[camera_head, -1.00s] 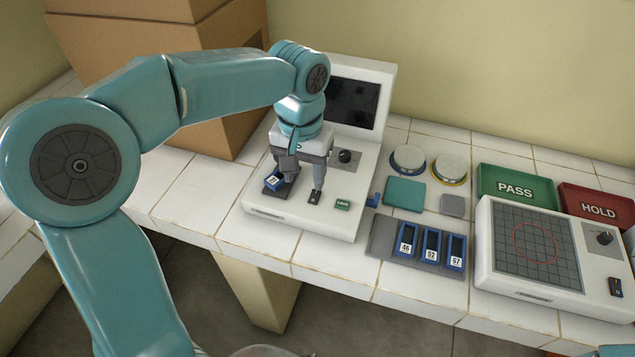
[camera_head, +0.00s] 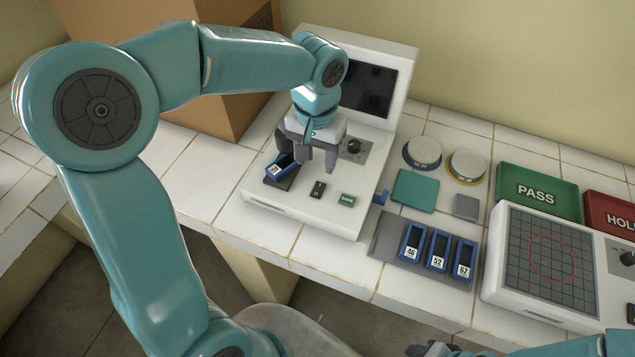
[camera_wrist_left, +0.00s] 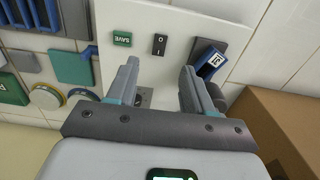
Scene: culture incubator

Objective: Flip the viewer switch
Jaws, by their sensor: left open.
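The viewer (camera_head: 310,213) is a white console with a dark screen (camera_head: 368,88). Its small black rocker switch (camera_head: 317,189) sits on the front deck, left of the green SAVE button (camera_head: 347,200). In the left wrist view the switch (camera_wrist_left: 159,45) shows "I" and "O" marks; which side is pressed I cannot tell. My left gripper (camera_head: 315,160) is open and empty, pointing down above the deck, just behind the switch. In the left wrist view the switch lies beyond the gap between the fingers (camera_wrist_left: 160,72), apart from both.
A blue cassette (camera_head: 283,165) leans on a dark pad left of the switch. A knob (camera_head: 353,147) sits behind. To the right are a rack (camera_head: 385,240) of blue cassettes, a teal pad (camera_head: 415,190), PASS tray (camera_head: 538,192) and gridded device (camera_head: 545,262). A cardboard box (camera_head: 235,95) stands behind my left arm.

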